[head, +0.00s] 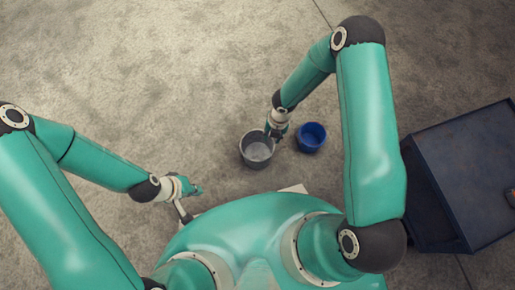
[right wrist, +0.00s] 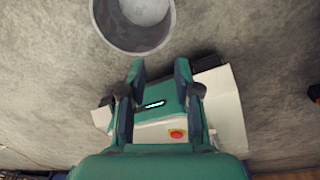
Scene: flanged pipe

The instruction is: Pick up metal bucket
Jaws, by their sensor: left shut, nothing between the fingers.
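The grey metal bucket (head: 245,153) stands upright on the floor at the middle of the head view. Its open rim and inside show, and it looks empty. In the right wrist view the bucket (right wrist: 104,32) is at the top, cut off by the frame edge, beyond my fingertips. My right gripper (head: 274,136) is above the bucket's right rim in the head view. In the right wrist view the right gripper (right wrist: 160,68) has its two fingers apart with nothing between them. Whether it touches the rim cannot be told. My left gripper (head: 186,212) is shut and empty, left of the bucket.
A blue bucket (head: 311,138) stands on the floor close to the right of the metal bucket. A dark blue box-like cabinet (head: 465,165) stands at the far right. The grey floor (head: 150,80) is clear to the left of and beyond the buckets.

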